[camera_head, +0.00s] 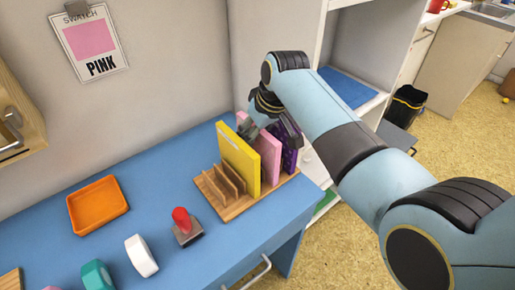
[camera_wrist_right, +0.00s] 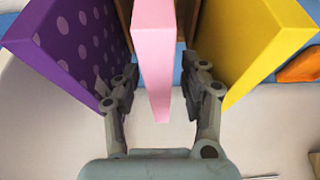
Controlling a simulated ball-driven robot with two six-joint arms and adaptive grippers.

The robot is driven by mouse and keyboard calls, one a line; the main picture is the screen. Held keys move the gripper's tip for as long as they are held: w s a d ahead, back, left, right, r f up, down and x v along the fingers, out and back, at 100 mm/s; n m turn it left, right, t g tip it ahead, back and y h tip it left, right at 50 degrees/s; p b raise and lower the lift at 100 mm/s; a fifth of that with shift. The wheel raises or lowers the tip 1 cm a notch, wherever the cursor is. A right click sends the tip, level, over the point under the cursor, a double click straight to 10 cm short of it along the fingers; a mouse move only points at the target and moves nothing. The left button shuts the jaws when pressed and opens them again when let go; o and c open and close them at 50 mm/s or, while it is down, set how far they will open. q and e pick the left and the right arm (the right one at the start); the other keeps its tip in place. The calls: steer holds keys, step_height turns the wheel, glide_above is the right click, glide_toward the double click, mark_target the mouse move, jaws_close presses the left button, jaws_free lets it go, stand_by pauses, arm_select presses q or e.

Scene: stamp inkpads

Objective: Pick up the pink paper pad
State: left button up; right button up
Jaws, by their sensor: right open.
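The pink paper pad (camera_head: 268,157) stands upright in a wooden slotted rack (camera_head: 213,194), between a yellow pad (camera_head: 238,161) and a purple dotted pad (camera_head: 290,157). My right gripper (camera_head: 268,128) is at the top of the pads. In the right wrist view, my right gripper (camera_wrist_right: 163,97) is open, with one finger on each side of the pink pad (camera_wrist_right: 155,55). The left finger is close to the purple pad (camera_wrist_right: 72,45) and the right finger close to the yellow pad (camera_wrist_right: 262,45). I cannot tell whether they touch. My left gripper is not in view.
The blue desk (camera_head: 165,195) also holds an orange tray (camera_head: 97,204), a red-handled stamp (camera_head: 185,226), a white roll (camera_head: 141,256) and a teal roll (camera_head: 97,275). Empty rack slots lie left of the yellow pad. A wall stands behind, with a pink swatch card (camera_head: 90,42).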

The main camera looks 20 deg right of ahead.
steer(key=shift+x, duration=1.25)
steer(key=shift+f, duration=0.25)
jaws_close()
